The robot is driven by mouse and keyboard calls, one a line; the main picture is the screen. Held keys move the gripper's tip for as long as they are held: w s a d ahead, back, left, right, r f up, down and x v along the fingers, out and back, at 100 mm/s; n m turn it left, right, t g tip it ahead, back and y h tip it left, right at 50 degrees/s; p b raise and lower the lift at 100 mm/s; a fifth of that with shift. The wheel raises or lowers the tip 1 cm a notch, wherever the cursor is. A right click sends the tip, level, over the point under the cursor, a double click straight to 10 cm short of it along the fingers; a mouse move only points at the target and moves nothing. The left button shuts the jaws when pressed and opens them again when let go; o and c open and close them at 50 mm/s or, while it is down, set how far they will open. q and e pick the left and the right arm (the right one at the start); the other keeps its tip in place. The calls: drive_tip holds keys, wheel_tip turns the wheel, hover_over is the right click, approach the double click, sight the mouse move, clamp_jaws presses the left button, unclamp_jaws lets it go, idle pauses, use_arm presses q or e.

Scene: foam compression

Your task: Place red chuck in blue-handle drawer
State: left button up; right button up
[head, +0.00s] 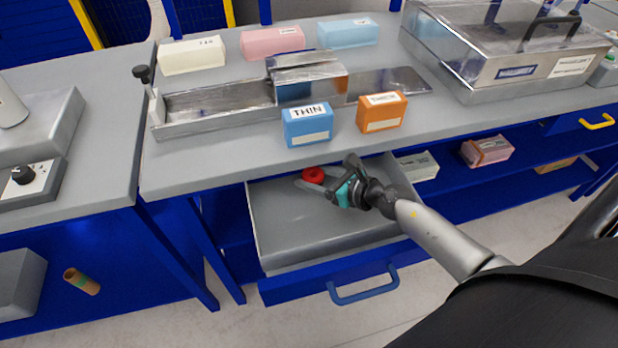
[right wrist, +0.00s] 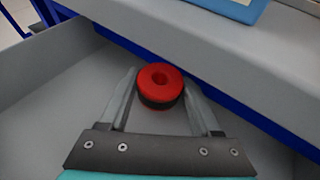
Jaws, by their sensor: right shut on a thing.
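The red chuck (head: 313,174) is a small red ring with a dark lower band. It also shows in the right wrist view (right wrist: 161,83), between the two fingers. My right gripper (head: 325,181) is shut on it and holds it inside the outline of the open drawer, near the drawer's back and under the bench edge. I cannot tell whether the chuck touches the drawer floor. The grey drawer (head: 310,235) is pulled out and looks empty otherwise. Its blue handle (head: 363,288) is on the blue front. My left gripper is not in view.
The bench top (head: 220,165) overhangs the drawer's back. A blue THIN box (head: 307,125) and an orange THICK box (head: 381,112) stand near its edge. A metal trough (head: 215,108) lies behind them. A yellow handle (head: 597,122) marks another drawer at the right.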

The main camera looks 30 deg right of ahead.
drive_tip(key=shift+w+a+f+b, duration=0.3)
drive_tip(key=shift+w+f+b, duration=0.1)
drive_tip(key=shift+w+f, duration=0.4)
drive_tip(key=shift+f, duration=0.25)
drive_tip(key=o, duration=1.4)
drive_tip(key=shift+r, duration=0.1)
drive_tip(key=shift+r, duration=0.1)
drive_tip(key=shift+s+d+r, duration=0.1)
drive_tip(key=shift+s+r, duration=0.05)
drive_tip(key=shift+s, duration=0.05)
drive_tip(key=p+v, duration=0.1)
drive_tip(key=v, duration=1)
drive_tip(key=shift+s+d+r, duration=0.15)
drive_tip(key=shift+s, duration=0.1)
